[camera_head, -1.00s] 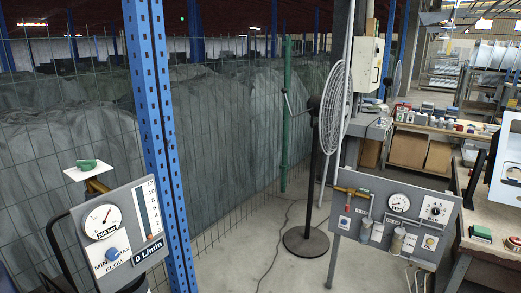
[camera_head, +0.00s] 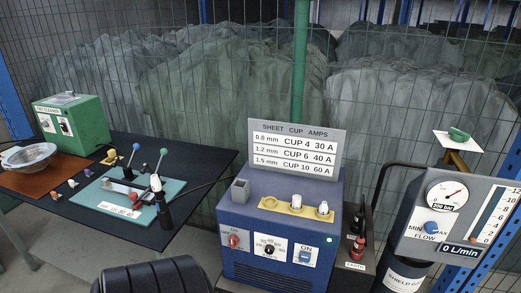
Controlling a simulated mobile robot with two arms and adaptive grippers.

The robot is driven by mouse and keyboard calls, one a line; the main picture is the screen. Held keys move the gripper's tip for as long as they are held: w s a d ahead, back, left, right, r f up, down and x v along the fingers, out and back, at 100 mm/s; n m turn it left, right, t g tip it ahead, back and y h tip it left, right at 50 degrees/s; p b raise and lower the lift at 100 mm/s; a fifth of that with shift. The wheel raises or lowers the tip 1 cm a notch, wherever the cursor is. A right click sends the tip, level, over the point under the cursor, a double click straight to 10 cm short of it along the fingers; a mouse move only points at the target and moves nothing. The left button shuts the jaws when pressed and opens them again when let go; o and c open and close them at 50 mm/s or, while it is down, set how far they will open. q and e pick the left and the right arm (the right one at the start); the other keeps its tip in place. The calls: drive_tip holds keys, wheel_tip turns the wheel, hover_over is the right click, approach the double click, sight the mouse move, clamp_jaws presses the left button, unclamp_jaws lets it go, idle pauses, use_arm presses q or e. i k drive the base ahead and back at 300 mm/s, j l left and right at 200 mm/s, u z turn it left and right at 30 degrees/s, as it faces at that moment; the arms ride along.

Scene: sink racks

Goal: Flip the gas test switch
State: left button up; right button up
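A blue machine (camera_head: 270,268) stands in the lower middle. Its front carries a red switch (camera_head: 234,241) under an "ON" label, a dial with a black knob (camera_head: 270,249) and a blue-and-white switch (camera_head: 305,256) on a white plate. The lettering on the plates is too small to read fully, so I cannot tell for certain which is the gas test switch. A green lamp (camera_head: 329,240) shows at the front's upper right corner. Neither of my grippers is in view.
A gauge panel (camera_head: 450,218) with a blue flow knob stands at right, above a "SHIELD GAS" cylinder (camera_head: 403,278). At left is a dark table (camera_head: 190,158) with a green box (camera_head: 73,122). A black ribbed object (camera_head: 150,276) sits in front. Wire fencing closes the back.

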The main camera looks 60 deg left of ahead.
sight(304, 258)
drive_tip(key=u, duration=1.45)
